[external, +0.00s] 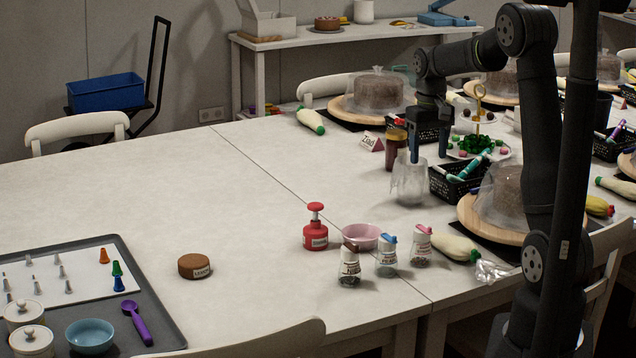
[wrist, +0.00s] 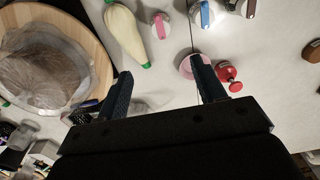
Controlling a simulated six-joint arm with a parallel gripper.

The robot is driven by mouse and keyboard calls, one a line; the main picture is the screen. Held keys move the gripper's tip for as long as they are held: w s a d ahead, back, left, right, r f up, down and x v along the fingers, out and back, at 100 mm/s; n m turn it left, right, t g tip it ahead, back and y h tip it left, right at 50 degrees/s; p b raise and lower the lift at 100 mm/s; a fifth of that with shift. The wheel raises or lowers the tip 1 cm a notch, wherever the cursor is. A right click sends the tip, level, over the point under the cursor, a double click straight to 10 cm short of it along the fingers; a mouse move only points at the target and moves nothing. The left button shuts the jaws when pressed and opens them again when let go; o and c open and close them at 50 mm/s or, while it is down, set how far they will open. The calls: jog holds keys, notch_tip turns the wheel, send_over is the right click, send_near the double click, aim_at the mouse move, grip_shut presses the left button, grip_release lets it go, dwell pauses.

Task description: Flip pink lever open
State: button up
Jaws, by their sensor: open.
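The shaker with the pink lever (external: 421,246) stands upright on the table, right of the shakers with the blue lever (external: 387,255) and the brown lever (external: 349,268). In the wrist view the pink-lever shaker (wrist: 160,25) is beyond the fingertips, near the top. Whether its lever is up or down is too small to tell. My gripper (external: 416,158) points down, behind the shakers and above a clear plastic-looking container (external: 409,185). In the wrist view my gripper (wrist: 162,82) has its two fingers wide apart with nothing held between them.
A pink bowl (external: 361,234) and a red pump bottle (external: 315,232) stand left of the shaker. A cream piping bag (external: 454,246) lies close on its right. A covered cake on a wooden turntable (external: 470,220) is farther right. The table's left middle is mostly clear.

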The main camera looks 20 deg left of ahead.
jog(key=c, duration=0.4)
jog(key=shift+a+f, duration=0.2)
jog(key=shift+a, duration=0.05)
jog(key=c, duration=0.3)
jog(key=a+f+n+h, duration=0.1)
jog(key=a+f+n, duration=0.1)
jog(key=shift+s+a+n, duration=0.1)
jog(key=shift+a+n, duration=0.1)
jog(key=shift+n, duration=0.1)
grip_shut()
jog(key=s+a+f+n+h, duration=0.1)
jog(key=a+f+n+h, duration=0.2)
jog(key=a+f+n, duration=0.2)
jog(key=shift+s+a+f+n, duration=0.2)
jog(key=shift+a+n, duration=0.4)
jog(key=shift+n, duration=0.1)
